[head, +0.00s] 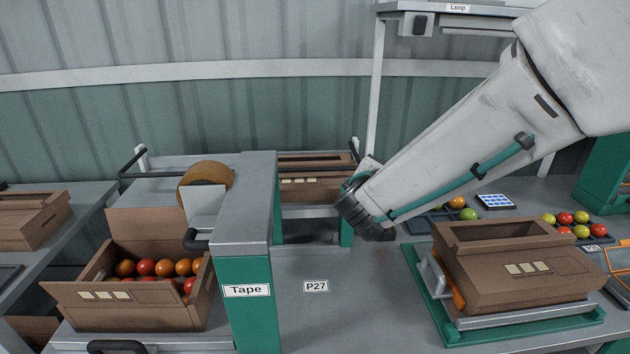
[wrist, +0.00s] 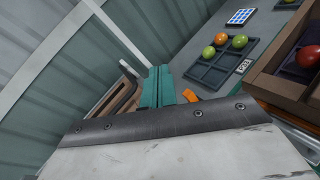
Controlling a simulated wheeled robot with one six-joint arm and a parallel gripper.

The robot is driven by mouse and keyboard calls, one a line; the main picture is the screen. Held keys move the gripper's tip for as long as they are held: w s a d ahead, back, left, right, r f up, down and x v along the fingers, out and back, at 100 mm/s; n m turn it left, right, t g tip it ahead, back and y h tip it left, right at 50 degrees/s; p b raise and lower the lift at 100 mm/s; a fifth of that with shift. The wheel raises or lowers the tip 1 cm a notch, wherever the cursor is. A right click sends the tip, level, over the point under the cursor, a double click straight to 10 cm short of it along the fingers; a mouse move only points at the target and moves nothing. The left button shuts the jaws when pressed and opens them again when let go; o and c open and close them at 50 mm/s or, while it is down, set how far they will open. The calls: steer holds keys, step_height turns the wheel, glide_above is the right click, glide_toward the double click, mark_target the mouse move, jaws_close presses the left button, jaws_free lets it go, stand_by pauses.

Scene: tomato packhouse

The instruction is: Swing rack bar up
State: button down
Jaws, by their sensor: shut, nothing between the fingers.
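No part is labelled as the rack bar, and I cannot tell for certain which one it is. A dark bent bar (wrist: 126,94) shows in the wrist view, left of my gripper (wrist: 158,84) and in front of a brown crate. My gripper's teal fingers are together and hold nothing. In the head view the dark end of my arm hangs right of the tape station, and the fingers are hidden behind it. Another black bent bar (head: 150,176) stands at the tape station's back left. An orange part (wrist: 190,95) lies just right of the fingers in the wrist view.
The tape station (head: 246,318) stands left of my arm, beside a crate of tomatoes (head: 180,318). A brown crate (head: 530,287) sits on a green-based stand at right. An orange frame (head: 612,250) is at the right edge. Grey bench around the P27 label (head: 316,286) is clear.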

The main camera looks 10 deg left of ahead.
mark_target(304, 185)
steer(key=s+a+f+n+y, duration=0.1)
steer(key=a+f+n+y, duration=0.2)
steer(key=a, duration=0.6)
steer(key=s+a+f+n+y, duration=0.1)
steer(key=a+f+n+y, duration=0.3)
steer(key=a+n, duration=0.3)
steer(key=a+y, duration=0.1)
steer(key=a, duration=0.1)
steer(key=shift+s+a+f, duration=0.3)
steer(key=shift+s, duration=0.05)
steer(key=x, duration=1)
steer(key=shift+r, duration=0.15)
